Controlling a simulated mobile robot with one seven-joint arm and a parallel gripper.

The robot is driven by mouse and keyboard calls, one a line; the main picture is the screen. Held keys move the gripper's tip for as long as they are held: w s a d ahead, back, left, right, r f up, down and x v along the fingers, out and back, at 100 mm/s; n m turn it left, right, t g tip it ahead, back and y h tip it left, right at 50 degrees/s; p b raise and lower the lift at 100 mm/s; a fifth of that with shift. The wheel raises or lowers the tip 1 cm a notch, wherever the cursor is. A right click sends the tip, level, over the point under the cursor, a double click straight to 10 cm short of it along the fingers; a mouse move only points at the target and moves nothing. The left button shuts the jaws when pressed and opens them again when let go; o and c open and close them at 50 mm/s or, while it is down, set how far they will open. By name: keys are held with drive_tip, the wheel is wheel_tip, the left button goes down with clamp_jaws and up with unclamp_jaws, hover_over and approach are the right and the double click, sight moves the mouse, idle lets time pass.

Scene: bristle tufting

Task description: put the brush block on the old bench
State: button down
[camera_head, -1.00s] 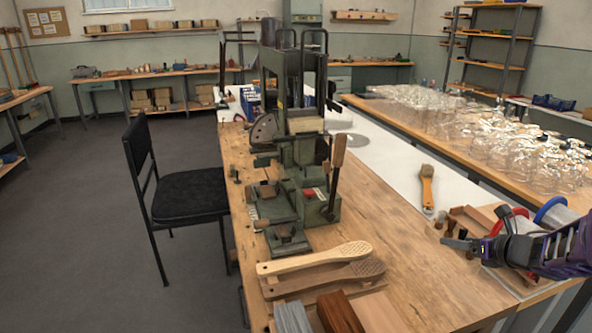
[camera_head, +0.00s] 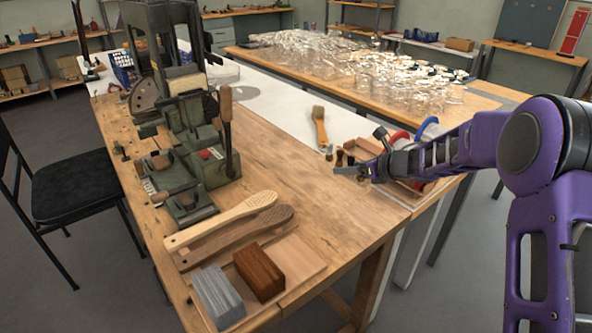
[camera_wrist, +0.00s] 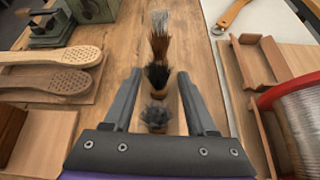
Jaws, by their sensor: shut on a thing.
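My gripper (camera_head: 350,171) is over the right side of the wooden bench (camera_head: 283,170), near its border with the white top. Its fingers (camera_wrist: 158,78) point away from me in the wrist view, with a gap between them. A dark tuft on a small wooden base, which I take for the brush block (camera_wrist: 157,76), shows between the fingertips. The contact is hard to make out. Another grey tuft (camera_wrist: 155,115) shows nearer the palm, and a brown tuft (camera_wrist: 158,46) beyond the tips. I cannot tell which tufts stand on the bench. Which bench is the old one is not marked.
A green machine (camera_head: 190,130) stands on the bench. Two drilled paddles (camera_head: 220,222), a brown block (camera_head: 260,270) and a grey block (camera_head: 218,297) lie in front. A brush (camera_head: 319,127) lies on the white top. Glass jars (camera_head: 370,80) crowd the bench behind.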

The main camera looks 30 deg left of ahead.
wheel_tip(320, 180, down, 10)
drive_tip(key=shift+r+b, duration=0.1)
drive_tip(key=shift+b, duration=0.7)
drive_tip(key=shift+f, duration=0.25)
drive_tip(key=shift+c, duration=1)
unclamp_jaws()
drive_tip(key=shift+r, duration=0.1)
drive_tip(key=shift+r, duration=0.25)
drive_tip(key=v, duration=1.1)
drive_tip(key=shift+d, duration=0.4)
